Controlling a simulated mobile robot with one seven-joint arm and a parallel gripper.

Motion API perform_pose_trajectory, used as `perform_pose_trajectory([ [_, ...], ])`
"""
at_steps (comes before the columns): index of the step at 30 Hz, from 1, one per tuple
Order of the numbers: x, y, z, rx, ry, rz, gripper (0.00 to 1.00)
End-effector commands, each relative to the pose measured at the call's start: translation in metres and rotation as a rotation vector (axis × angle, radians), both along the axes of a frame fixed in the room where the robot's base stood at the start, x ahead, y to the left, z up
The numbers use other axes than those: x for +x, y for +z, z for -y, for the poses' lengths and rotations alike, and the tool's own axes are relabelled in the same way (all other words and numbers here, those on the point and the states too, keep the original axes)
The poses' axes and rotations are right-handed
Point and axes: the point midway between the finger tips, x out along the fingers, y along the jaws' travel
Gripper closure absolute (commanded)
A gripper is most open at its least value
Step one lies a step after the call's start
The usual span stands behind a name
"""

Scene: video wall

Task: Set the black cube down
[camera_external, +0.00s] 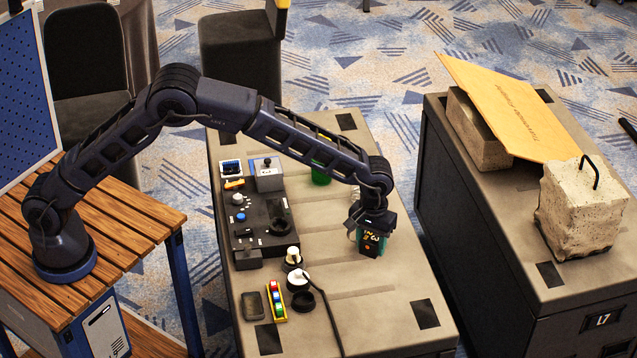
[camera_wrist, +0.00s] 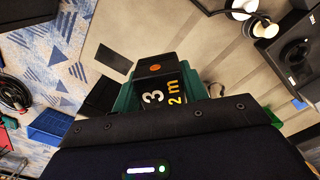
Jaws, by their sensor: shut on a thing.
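The black cube (camera_wrist: 155,70) carries yellow and white lettering and an orange dot. My gripper (camera_wrist: 158,92) is shut on it, with a teal finger on either side. In the external view my gripper (camera_external: 371,245) points down over the right part of the grey table top (camera_external: 385,290), with the lettered cube (camera_external: 369,236) between its fingers. The cube is low over the table. Whether its underside touches the top is hidden.
A black control panel (camera_external: 262,222), a white-capped part (camera_external: 293,255), a strip of coloured buttons (camera_external: 277,300) and a green cylinder (camera_external: 320,174) stand left of my gripper. Another cabinet (camera_external: 520,270) with stone blocks (camera_external: 580,212) and a cardboard sheet (camera_external: 510,110) is at right.

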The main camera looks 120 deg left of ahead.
Motion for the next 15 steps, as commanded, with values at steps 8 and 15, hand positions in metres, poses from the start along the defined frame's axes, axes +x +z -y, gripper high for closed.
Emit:
perform_pose_trajectory([
  [8, 0.032, -0.001, 0.044, 0.001, -0.061, 0.000, 0.80],
  [15, 0.033, -0.037, 0.047, -0.001, -0.065, -0.003, 0.80],
])
